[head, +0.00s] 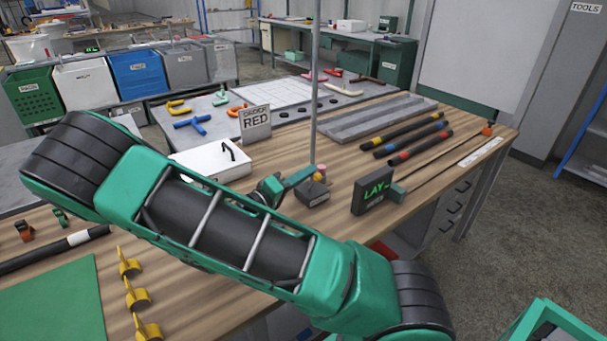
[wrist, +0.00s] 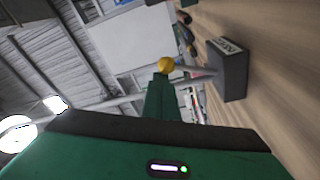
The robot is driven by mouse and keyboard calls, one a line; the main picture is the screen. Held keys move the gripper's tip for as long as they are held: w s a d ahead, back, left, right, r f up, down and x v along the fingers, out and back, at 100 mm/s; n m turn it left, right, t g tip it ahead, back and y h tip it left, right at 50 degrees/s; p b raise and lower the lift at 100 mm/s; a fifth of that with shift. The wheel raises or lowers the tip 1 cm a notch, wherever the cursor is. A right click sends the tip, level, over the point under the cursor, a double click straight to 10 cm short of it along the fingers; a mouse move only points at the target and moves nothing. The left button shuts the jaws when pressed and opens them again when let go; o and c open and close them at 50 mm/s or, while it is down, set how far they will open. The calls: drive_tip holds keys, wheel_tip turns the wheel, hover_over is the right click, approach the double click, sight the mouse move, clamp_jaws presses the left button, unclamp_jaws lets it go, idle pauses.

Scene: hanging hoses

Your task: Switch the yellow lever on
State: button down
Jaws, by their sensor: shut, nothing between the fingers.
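The yellow lever has a round yellow knob (head: 318,177) above a dark box (head: 312,196) on the wooden bench. In the wrist view the yellow knob (wrist: 165,65) sits on a grey rod that runs to the dark box (wrist: 232,75), which bears a pale label. My gripper (head: 308,173) is shut and empty, with its green fingertips close beside the knob. In the wrist view the fingertips (wrist: 161,80) overlap the knob's lower edge; I cannot tell whether they touch it. The lever's base is partly hidden in the head view.
A white case (head: 205,162) and an ORDER RED sign (head: 256,123) stand to the left and behind. A thin upright pole (head: 314,90) rises behind the lever. Banded hoses (head: 403,132) lie at the back right.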

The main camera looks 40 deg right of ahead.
drive_tip(key=shift+d, duration=0.1)
drive_tip(key=w+r, duration=0.2)
drive_tip(key=w, duration=0.1)
drive_tip(key=shift+w+a+r, duration=0.1)
drive_tip(key=shift+w+a, duration=0.1)
drive_tip(key=s+a, duration=0.1)
drive_tip(key=a, duration=0.8)
drive_tip(key=shift+s+f, duration=0.2)
drive_tip(key=shift+f, duration=0.15)
